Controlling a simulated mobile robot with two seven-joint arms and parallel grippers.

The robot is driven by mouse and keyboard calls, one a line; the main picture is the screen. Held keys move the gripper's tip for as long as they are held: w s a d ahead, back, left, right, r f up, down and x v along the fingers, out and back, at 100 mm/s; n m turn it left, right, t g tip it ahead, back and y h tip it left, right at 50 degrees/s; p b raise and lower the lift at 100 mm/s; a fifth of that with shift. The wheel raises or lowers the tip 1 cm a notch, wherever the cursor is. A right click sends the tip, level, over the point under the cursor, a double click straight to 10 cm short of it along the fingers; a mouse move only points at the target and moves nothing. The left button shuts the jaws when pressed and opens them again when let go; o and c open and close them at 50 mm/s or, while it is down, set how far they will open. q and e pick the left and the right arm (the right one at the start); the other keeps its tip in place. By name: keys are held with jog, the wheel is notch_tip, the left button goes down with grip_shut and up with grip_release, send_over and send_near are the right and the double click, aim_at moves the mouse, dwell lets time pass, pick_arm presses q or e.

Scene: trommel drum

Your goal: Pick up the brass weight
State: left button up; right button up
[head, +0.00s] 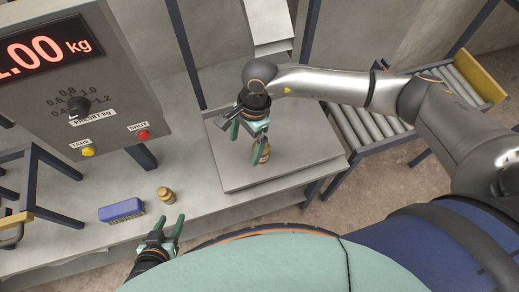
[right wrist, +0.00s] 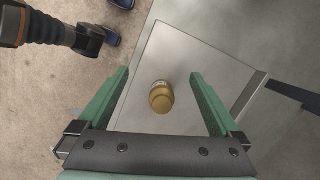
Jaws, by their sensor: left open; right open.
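A brass weight (head: 264,152) stands on the flat metal scale plate (head: 300,150) in the head view. It also shows in the right wrist view (right wrist: 161,97), between the two green fingers and apart from both. My right gripper (head: 246,143) is open above the plate, close to this weight, and points down; in its wrist view the fingers (right wrist: 160,75) are spread on either side. A second brass weight (head: 166,195) stands on the bench to the left. My left gripper (head: 167,222) is open and empty near the bench's front edge, just below that second weight in the picture.
A blue brush (head: 121,210) lies on the bench at the left. A control box (head: 85,75) with a red display reading about 1.00 kg stands behind. A roller conveyor (head: 385,110) is right of the plate. Dark blue shoe-like items (right wrist: 112,38) are on the floor.

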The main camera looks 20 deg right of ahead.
jog(key=w+d, duration=0.1)
jog(key=w+d+h, duration=0.1)
jog(key=d, duration=0.1)
jog(key=w+d+t+h, duration=0.1)
jog(key=shift+w+d+r+n, duration=0.1)
jog(key=shift+d+r+n, duration=0.15)
jog(key=shift+d+n, duration=0.15)
jog(key=f, duration=0.6)
jog(key=shift+w+d+f, duration=0.1)
jog(key=shift+d+f, duration=0.05)
jog(key=shift+d, duration=0.15)
jog(key=f, duration=0.3)
jog(key=f+p, duration=0.1)
jog(key=shift+s+a+f, duration=0.1)
jog(key=shift+s+f, duration=0.2)
jog(key=shift+f, duration=0.7)
grip_shut()
